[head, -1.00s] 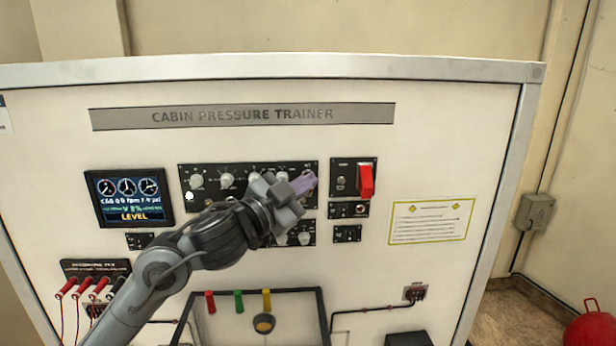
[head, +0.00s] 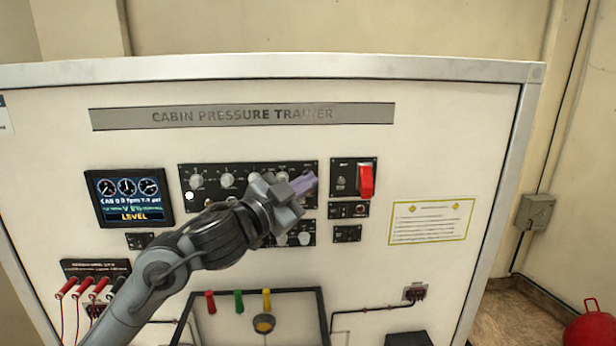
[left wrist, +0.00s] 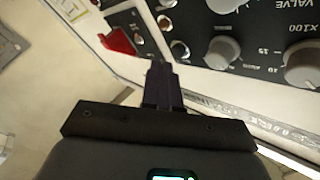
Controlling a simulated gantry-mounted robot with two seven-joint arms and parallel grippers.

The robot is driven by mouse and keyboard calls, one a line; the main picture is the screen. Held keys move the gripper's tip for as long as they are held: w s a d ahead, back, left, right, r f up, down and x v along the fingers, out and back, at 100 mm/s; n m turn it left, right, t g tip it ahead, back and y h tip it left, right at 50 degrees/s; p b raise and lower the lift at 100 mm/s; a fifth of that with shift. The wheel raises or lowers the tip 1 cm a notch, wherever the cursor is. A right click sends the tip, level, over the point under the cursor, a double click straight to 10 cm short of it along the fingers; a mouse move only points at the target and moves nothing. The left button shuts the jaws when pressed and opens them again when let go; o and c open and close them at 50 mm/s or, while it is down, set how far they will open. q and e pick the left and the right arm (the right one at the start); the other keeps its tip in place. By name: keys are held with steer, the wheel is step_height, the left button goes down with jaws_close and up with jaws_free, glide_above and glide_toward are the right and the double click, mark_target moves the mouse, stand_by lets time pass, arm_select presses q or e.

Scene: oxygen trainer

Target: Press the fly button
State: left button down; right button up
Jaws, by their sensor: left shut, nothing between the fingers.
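My left gripper (head: 306,183) is shut and empty, with its fingertips in front of the right end of the upper black knob panel (head: 184,176) on the cabin pressure trainer. In the left wrist view, the closed fingers (left wrist: 160,72) reach towards the panel beside a small round silver control (left wrist: 180,50). I cannot tell whether they touch it. No label reading fly is legible, and the gripper covers part of the panel. The display (head: 130,198) at left shows dials and the word LEVEL. My right gripper is not in view.
A red guarded switch (head: 366,181) stands out right of the gripper; its red cover also shows in the left wrist view (left wrist: 120,42). Small switch panels (head: 348,210) sit below it. Large grey knobs (left wrist: 222,52) stick out near the fingers. Red, green and yellow levers (head: 238,301) are lower down.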

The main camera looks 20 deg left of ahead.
arm_select(q)
steer(key=shift+w+a, duration=0.15)
steer(key=shift+w, duration=0.2)
stand_by(0.3)
stand_by(0.4)
steer(key=shift+w+a+p, duration=0.25)
steer(key=shift+w+p, duration=0.1)
steer(key=shift+w, duration=0.1)
stand_by(0.7)
steer(key=shift+s, duration=0.15)
steer(key=shift+s+d, duration=0.35)
steer(key=shift+s, duration=0.3)
steer(key=s, duration=0.1)
steer(key=s+d, duration=0.1)
steer(key=s, duration=0.1)
steer(key=s+d, duration=0.1)
steer(key=shift+s+d+p, duration=0.1)
steer(key=shift+s+p, duration=0.15)
steer(key=shift+p, duration=0.1)
